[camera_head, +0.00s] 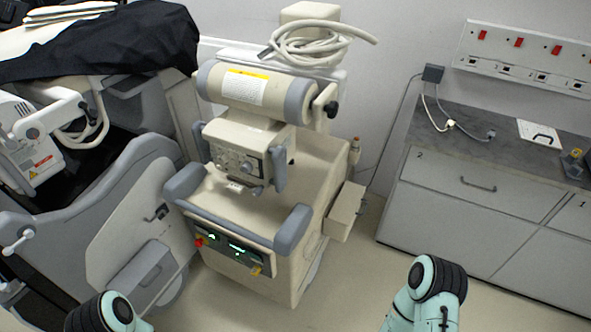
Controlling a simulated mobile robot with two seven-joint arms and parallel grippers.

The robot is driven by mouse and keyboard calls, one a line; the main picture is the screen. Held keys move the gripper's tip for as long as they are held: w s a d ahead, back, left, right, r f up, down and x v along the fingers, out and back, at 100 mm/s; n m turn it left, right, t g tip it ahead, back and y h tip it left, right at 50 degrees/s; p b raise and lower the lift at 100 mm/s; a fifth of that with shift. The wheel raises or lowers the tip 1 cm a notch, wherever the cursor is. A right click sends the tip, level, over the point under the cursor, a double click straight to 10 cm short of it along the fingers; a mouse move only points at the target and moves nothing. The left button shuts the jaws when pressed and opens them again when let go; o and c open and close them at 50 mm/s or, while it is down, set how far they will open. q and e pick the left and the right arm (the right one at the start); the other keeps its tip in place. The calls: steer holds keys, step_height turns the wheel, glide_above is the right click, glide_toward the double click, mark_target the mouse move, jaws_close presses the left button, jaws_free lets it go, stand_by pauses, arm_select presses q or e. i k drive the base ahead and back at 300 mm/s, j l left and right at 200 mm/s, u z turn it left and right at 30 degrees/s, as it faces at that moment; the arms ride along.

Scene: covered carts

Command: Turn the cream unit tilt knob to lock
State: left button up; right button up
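The cream unit (265,215) stands in the middle on the floor, with grey bumpers and a front panel with green displays. A horizontal cream cylinder (243,88) with grey end bands sits on its top. A black knob (331,109) sticks out at the cylinder's right end; it may be the tilt knob. Its lock setting is too small to read. A box with small dials (236,161) hangs below the cylinder. My teal left and right arms show only as links at the bottom edge; neither gripper is in view, and nothing of mine touches the unit.
A grey unit (135,210) under a black cover (110,40) stands close on the left. A grey-topped cabinet (480,190) stands along the right wall. A coiled hose (310,42) lies on top behind the cylinder. Floor is clear between the cream unit and the cabinet.

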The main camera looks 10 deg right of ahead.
mark_target(331, 109)
steer(key=i+l, duration=0.15)
steer(key=l, duration=0.2)
steer(key=i+l, duration=0.15)
steer(key=l, duration=0.15)
steer(key=i+l+u, duration=0.1)
steer(key=l, duration=0.25)
steer(key=i+l, duration=0.2)
steer(key=l, duration=0.15)
steer(key=i+l, duration=0.1)
steer(key=l, duration=0.25)
